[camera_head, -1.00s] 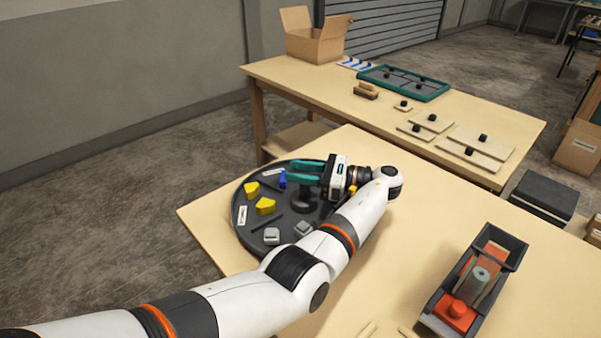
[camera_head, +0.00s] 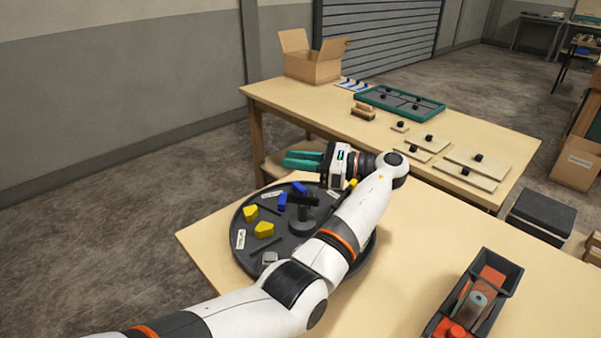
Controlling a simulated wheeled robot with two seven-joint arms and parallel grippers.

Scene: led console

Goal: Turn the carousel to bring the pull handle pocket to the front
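The carousel (camera_head: 243,260) is a round dark turntable near the left corner of the near table. It bears yellow blocks (camera_head: 264,230), blue pieces (camera_head: 299,188), a grey block (camera_head: 269,258), dark bars and white labels (camera_head: 240,239). A dark central post (camera_head: 304,213) stands on it. I cannot tell which pocket is the pull handle's; the labels are too small to read. My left gripper (camera_head: 303,160), with teal fingers, is above and beyond the carousel's far side, pointing left and apparently holding nothing. Its finger gap is unclear. My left arm hides the carousel's right front part. My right gripper is out of view.
A dark bin (camera_head: 437,326) with orange and grey pieces stands on the near table (camera_head: 410,250) at right. The far table (camera_head: 330,100) holds an open cardboard box (camera_head: 313,62), a teal-rimmed tray (camera_head: 372,101) and boards with black knobs. The near table's middle is clear.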

